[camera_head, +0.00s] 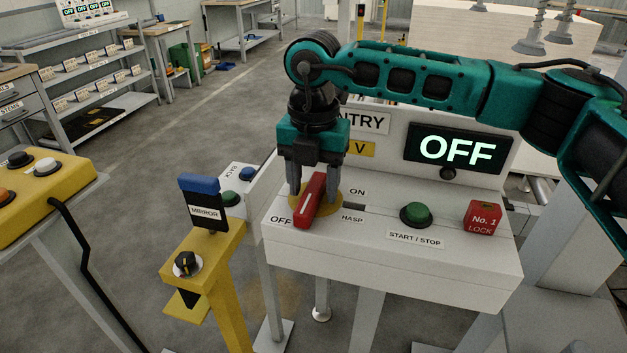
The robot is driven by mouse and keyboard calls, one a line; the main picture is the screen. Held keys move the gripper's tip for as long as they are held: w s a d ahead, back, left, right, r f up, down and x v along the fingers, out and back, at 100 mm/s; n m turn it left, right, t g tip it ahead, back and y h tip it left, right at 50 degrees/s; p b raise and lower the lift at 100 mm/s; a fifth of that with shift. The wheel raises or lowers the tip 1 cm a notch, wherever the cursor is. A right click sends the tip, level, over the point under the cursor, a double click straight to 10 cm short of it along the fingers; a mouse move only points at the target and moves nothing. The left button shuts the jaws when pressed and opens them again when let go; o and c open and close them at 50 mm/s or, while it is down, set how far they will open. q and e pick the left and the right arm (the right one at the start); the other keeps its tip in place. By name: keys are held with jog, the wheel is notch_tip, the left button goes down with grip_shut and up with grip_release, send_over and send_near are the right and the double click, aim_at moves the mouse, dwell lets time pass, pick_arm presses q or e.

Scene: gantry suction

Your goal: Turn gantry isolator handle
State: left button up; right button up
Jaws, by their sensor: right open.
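The red isolator handle (309,201) stands on a yellow round plate (326,205) on the white gantry panel (400,259). It lies slanted, its near end by the OFF label, away from the ON label. My right gripper (315,196) points down over the handle. Its two fingers are apart, one on each side of the red handle. I cannot tell whether either finger touches it. A display (458,148) at the back of the panel reads OFF. My left gripper does not show.
A green START/STOP button (416,214) and a red No. 1 LOCK block (482,217) sit right of the handle. A yellow post with a MIRROR switch (203,201) stands left of the panel. A yellow button box (40,195) is at far left.

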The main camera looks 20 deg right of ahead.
jog(key=shift+f, duration=0.1)
grip_shut()
dwell(0.5)
